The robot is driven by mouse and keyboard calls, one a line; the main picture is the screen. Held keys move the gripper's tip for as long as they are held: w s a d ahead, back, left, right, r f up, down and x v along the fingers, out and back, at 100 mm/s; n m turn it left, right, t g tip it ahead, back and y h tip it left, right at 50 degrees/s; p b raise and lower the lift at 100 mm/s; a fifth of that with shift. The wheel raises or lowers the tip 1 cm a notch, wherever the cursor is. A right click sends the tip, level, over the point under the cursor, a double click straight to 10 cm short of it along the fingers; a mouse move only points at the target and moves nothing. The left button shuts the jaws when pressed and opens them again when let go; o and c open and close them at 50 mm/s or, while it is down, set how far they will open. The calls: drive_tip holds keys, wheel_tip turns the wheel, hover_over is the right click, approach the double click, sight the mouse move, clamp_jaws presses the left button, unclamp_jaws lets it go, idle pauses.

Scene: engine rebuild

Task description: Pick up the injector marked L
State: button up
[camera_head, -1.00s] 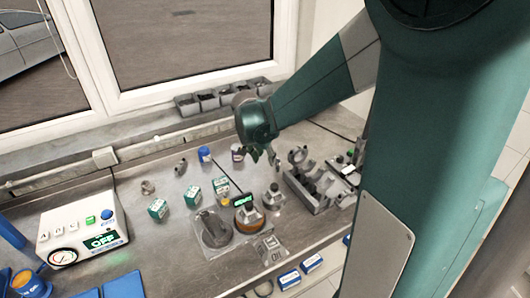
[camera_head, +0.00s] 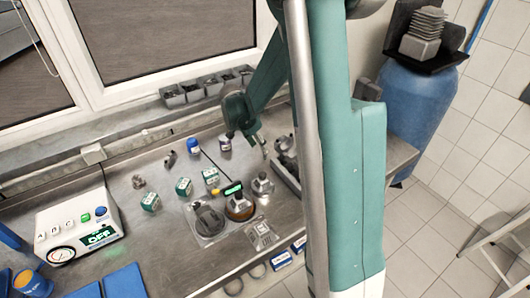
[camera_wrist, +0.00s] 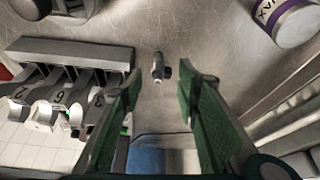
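A small metal part with a pale tip, shaped like an injector (camera_wrist: 158,68), lies on the steel bench top in the wrist view. I cannot read any letter on it. My gripper (camera_wrist: 165,85) is open, its green-padded fingers spread at either side below the part in the picture, with nothing between them. The part looks apart from both fingers. In the head view my gripper (camera_head: 264,150) hangs over the bench, right of a small purple-banded jar (camera_head: 224,143). I cannot make out the injector there.
An engine block with numbered caps (camera_wrist: 60,95) is left of my gripper in the wrist view; the jar (camera_wrist: 285,20) is at upper right. In the head view, green-white boxes (camera_head: 184,187), a round device with a green display (camera_head: 239,207) and a control box (camera_head: 75,230) stand left.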

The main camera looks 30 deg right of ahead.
drive_tip(key=shift+x, duration=1.3)
drive_tip(key=shift+x, duration=2.6)
drive_tip(key=shift+s, duration=0.1)
drive_tip(key=c, duration=0.8)
